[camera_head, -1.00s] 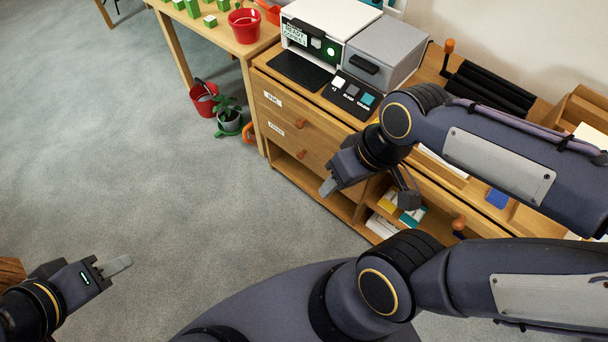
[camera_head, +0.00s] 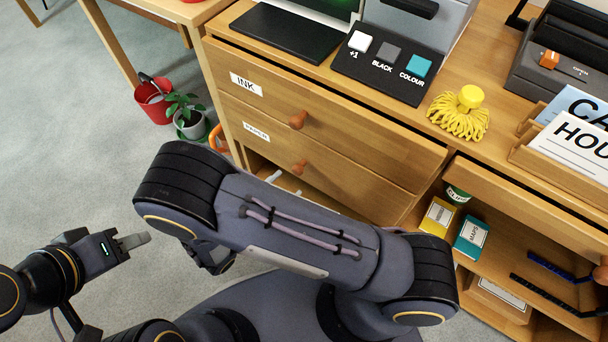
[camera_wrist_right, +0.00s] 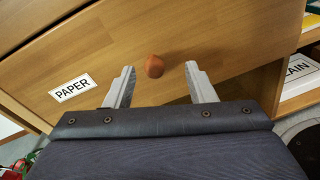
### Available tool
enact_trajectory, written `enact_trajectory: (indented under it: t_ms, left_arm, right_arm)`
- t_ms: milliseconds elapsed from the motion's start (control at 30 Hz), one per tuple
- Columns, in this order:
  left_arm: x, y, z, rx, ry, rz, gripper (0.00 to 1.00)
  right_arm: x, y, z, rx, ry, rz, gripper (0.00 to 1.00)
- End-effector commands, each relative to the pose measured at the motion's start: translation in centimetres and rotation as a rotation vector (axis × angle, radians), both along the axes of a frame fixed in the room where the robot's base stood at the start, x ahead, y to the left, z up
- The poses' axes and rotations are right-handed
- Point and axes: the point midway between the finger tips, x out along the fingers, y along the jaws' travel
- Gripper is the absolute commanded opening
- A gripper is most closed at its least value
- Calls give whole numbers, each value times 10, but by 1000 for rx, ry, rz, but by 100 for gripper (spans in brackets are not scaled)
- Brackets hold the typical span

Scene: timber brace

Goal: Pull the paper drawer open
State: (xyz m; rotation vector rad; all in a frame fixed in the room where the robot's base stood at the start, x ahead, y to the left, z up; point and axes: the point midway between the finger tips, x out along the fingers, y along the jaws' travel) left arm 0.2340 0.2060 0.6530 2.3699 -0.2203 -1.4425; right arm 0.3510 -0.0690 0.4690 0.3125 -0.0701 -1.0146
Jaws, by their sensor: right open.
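The paper drawer (camera_head: 340,167) is the lower drawer of the wooden cabinet, below the ink drawer (camera_head: 330,115). It looks closed. Its round orange-brown knob (camera_head: 299,167) shows in the head view. In the right wrist view, the drawer front (camera_wrist_right: 215,40) carries a PAPER label (camera_wrist_right: 73,88), and the knob (camera_wrist_right: 155,66) lies between the two spread fingers of my right gripper (camera_wrist_right: 160,80). The fingers are open and do not visibly touch it. In the head view my right arm hides most of that gripper. My left gripper (camera_head: 133,241) is over the floor at left, away from the cabinet, holding nothing visible.
On the cabinet top are a button panel (camera_head: 385,62), a yellow tasselled object (camera_head: 461,113) and signs in a wooden holder (camera_head: 575,145). Open shelves with boxes (camera_head: 470,236) are at right. A plant pot (camera_head: 189,122) and red bucket (camera_head: 153,100) stand on the floor left of the cabinet.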

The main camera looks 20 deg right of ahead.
Motion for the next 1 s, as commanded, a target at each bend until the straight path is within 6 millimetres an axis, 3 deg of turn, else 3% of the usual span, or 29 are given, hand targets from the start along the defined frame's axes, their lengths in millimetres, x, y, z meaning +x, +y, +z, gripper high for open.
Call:
enact_trajectory:
  t_ms: [33, 167, 700, 1000]
  left_arm:
    - [0, 0, -12, 0, 0, 0, 36]
    - [0, 0, -16, 0, -1, 0, 36]
    - [0, 0, -35, 0, 0, 0, 36]
    - [0, 0, -35, 0, 0, 0, 36]
  right_arm:
    - [0, 6, -18, -39, -9, 45, 50]
    - [2, 11, -27, -87, -23, 99, 50]
    - [46, -44, -27, -89, -24, 101, 50]
    - [49, -48, -26, -90, -23, 104, 50]
